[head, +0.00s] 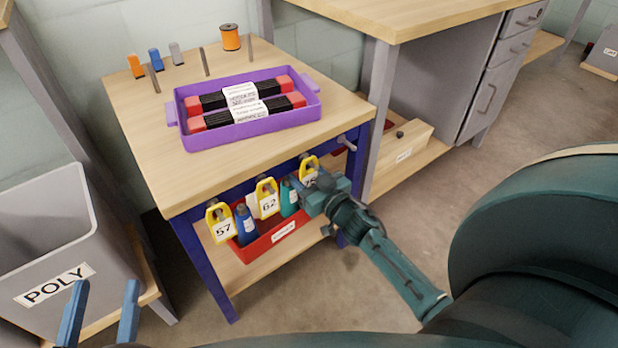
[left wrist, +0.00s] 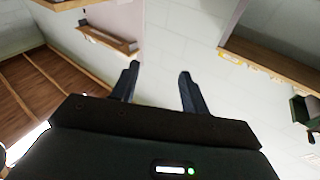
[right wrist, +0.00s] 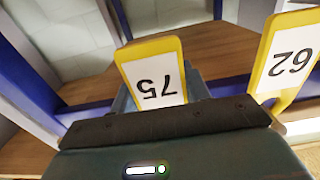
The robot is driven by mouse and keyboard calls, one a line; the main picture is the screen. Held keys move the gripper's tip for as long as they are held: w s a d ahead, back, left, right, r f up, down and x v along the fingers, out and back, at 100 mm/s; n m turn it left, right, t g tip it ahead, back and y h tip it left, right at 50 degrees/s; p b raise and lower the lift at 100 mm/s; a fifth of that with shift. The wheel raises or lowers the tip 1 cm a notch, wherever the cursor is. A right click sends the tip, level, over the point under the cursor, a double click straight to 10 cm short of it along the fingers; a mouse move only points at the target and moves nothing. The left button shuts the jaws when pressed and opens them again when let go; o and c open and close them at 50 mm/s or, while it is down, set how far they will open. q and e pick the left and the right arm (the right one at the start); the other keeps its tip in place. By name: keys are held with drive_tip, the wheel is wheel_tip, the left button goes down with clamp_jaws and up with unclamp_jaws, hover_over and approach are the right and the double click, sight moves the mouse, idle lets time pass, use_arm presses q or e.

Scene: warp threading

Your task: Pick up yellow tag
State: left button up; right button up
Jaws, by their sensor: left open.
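Three yellow tags hang in a row at the front of the wooden table: tag 57 (head: 221,221) on the left, tag 62 (head: 267,199) in the middle, and tag 75 (head: 309,169) on the right, partly hidden by my right gripper (head: 315,188). In the right wrist view, tag 75 (right wrist: 155,75) hangs upside down right before my right gripper and covers most of its fingers. Whether they hold it is hidden. Tag 62 (right wrist: 287,52) is beside it on the right. My left gripper (head: 102,305) is open and empty, low at the left; its fingers also show in the left wrist view (left wrist: 156,88).
A purple tray (head: 236,133) with red-and-black bundles sits on the table. Below the tags, a red bin (head: 262,250) holds bottles. A grey POLY bin (head: 75,255) stands left. An orange spool (head: 230,37) and several posts stand at the table's back.

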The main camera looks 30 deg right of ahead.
use_arm(q)
drive_tip(key=shift+f, duration=0.15)
use_arm(e)
drive_tip(key=c, duration=0.5)
drive_tip(key=shift+r, duration=0.1)
drive_tip(key=shift+r+p, duration=0.2)
drive_tip(key=shift+p, duration=0.2)
drive_tip(key=shift+s, duration=0.3)
use_arm(q)
drive_tip(key=shift+s+a+m+g+y+p, duration=0.15)
drive_tip(key=shift+a+m+g+y+p, duration=0.4)
drive_tip(key=shift+p, duration=1.75)
use_arm(e)
drive_tip(key=s+d, duration=0.1)
drive_tip(key=s, duration=1.6)
drive_tip(key=shift+s+d, duration=0.2)
